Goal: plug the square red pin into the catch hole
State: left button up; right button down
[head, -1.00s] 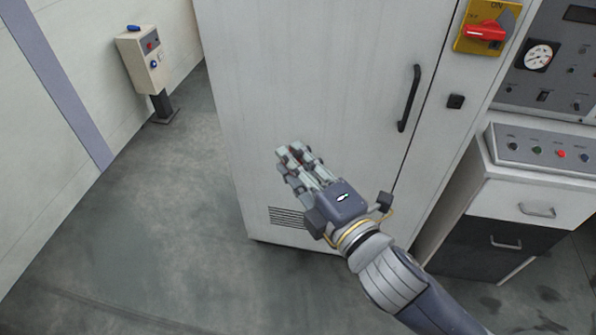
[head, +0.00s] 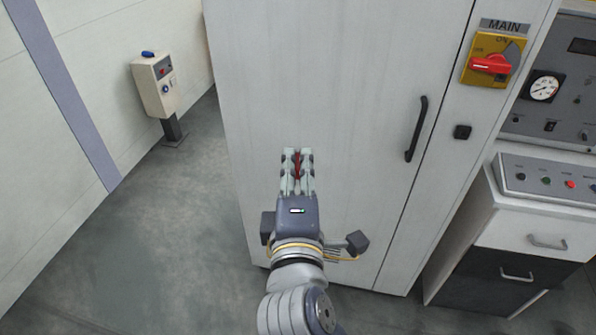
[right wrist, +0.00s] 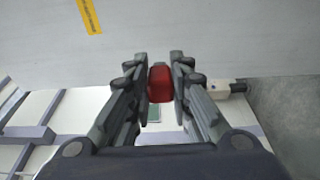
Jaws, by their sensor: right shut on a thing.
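My right gripper (head: 297,158) is in front of the grey cabinet door in the head view, pointing away from me. It is shut on a red pin (head: 297,166), which shows as a narrow red strip between the fingers. In the right wrist view, the red pin (right wrist: 160,84) is a blocky red piece between the two fingers of the right gripper (right wrist: 160,75). I cannot make out a catch hole in either view. My left gripper is not in view.
A tall grey cabinet (head: 340,60) has a black handle (head: 416,128) and a red switch on a yellow plate (head: 491,64). A control desk (head: 535,215) stands at right. A small post box (head: 155,85) stands at left. Floor between is clear.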

dwell(0.3)
jog(key=s+d+f+n+g+y, duration=0.1)
jog(key=d+f+n+g+y, duration=0.1)
jog(key=f+n+g+y, duration=0.3)
jog(key=s+d+f+n+g+y, duration=0.2)
jog(key=f+n+g+y, duration=0.3)
jog(key=n+g+y, duration=0.6)
jog(key=shift+d+n+g+y, duration=0.4)
jog(key=shift+d+n+y, duration=0.15)
jog(key=shift+y, duration=0.45)
dwell(0.6)
